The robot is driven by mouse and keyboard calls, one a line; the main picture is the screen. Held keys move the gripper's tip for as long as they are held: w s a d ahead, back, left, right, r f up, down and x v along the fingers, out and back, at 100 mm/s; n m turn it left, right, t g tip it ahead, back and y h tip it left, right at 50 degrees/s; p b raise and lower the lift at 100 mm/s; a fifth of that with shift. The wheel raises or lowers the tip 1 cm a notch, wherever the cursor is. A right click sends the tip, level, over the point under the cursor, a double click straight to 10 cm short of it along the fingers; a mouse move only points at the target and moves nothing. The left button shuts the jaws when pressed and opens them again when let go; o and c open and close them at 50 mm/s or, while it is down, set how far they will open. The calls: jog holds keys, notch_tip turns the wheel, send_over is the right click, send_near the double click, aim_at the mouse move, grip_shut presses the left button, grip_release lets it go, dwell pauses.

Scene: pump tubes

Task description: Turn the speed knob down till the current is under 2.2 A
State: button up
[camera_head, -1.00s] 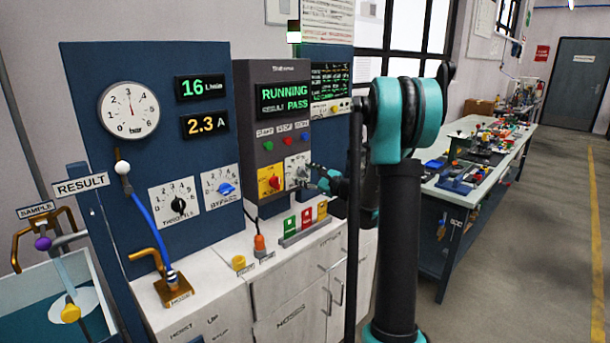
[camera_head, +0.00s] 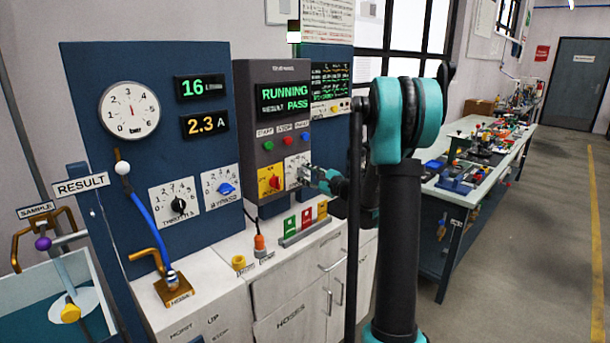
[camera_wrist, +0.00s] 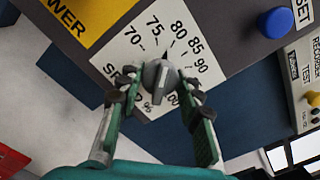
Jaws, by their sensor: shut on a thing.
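The grey speed knob (camera_wrist: 160,82) sits on a white dial plate (camera_wrist: 118,62) with numbers including 70, 75, 80, 85 and 90. Its dark pointer is toward the stretch between 75 and 80. My gripper (camera_wrist: 157,92) is shut on the knob, one finger on each side. In the head view my gripper (camera_head: 304,174) is at the right dial of the grey control panel (camera_head: 245,140), and the knob is largely hidden there. The current display (camera_head: 205,124) reads 2.3 A. The panel screen (camera_head: 284,98) shows RUNNING and PASS.
A yellow power plate with a red switch (camera_head: 271,181) is just left of the speed dial. A blue button (camera_wrist: 275,22) is near the dial. The flow display (camera_head: 202,87) reads 16. Colored blocks (camera_head: 306,218) stand on the ledge below.

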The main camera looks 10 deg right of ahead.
jog(key=shift+n, duration=1.8)
jog(key=o, duration=1.2)
jog(key=shift+c, duration=0.2)
jog(key=shift+s+d, duration=0.1)
jog(key=v, duration=1.1)
jog(key=shift+s+d, duration=0.2)
jog(key=shift+s, duration=0.15)
